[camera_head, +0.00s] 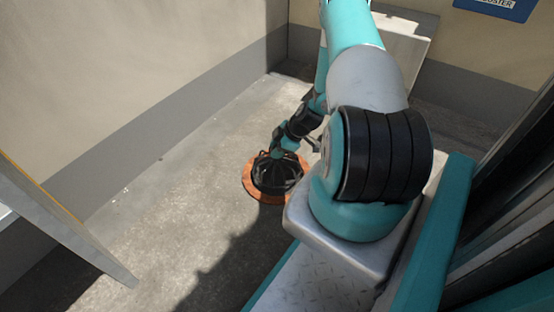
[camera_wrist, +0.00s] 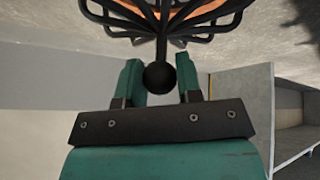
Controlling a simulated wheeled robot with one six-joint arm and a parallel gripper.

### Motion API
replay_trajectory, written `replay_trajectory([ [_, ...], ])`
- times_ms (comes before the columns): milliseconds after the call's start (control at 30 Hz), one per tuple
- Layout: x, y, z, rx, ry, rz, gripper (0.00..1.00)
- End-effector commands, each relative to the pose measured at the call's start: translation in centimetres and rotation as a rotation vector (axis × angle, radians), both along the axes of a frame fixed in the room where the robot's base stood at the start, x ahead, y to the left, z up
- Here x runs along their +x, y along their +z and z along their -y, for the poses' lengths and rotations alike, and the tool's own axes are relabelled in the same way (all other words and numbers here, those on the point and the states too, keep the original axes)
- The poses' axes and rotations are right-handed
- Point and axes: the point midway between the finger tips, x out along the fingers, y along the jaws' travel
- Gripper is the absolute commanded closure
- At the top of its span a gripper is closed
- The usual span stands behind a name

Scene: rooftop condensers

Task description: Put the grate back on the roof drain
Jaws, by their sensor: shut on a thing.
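The black domed grate (camera_head: 275,173) is at the roof drain, within its orange-brown ring (camera_head: 252,190) on the floor. In the wrist view the grate's curved black bars (camera_wrist: 162,22) fan out from a round knob (camera_wrist: 160,78), with part of the orange ring (camera_wrist: 185,10) behind them. My gripper (camera_wrist: 160,82) has its two teal fingers on either side of the knob, shut on the grate. It also shows in the head view (camera_head: 281,153), reaching down onto the grate's top. Whether the grate's rim sits fully flat in the ring is hard to tell.
A beige wall with a grey base band (camera_head: 150,130) runs along the left and back. A pale panel with a yellow edge (camera_head: 60,220) juts in at the lower left. A grey-white box (camera_head: 405,45) stands at the back. The concrete floor left of the drain is clear.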

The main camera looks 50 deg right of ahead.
Motion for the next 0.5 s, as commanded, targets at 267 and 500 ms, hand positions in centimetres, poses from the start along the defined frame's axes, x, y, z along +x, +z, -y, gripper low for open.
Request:
replay_trajectory([
  [267, 0.0, -3.9, 0.0, 0.0, 0.0, 0.001, 1.0],
  [500, 0.0, -3.7, 0.0, 0.0, 0.0, 0.001, 1.0],
])
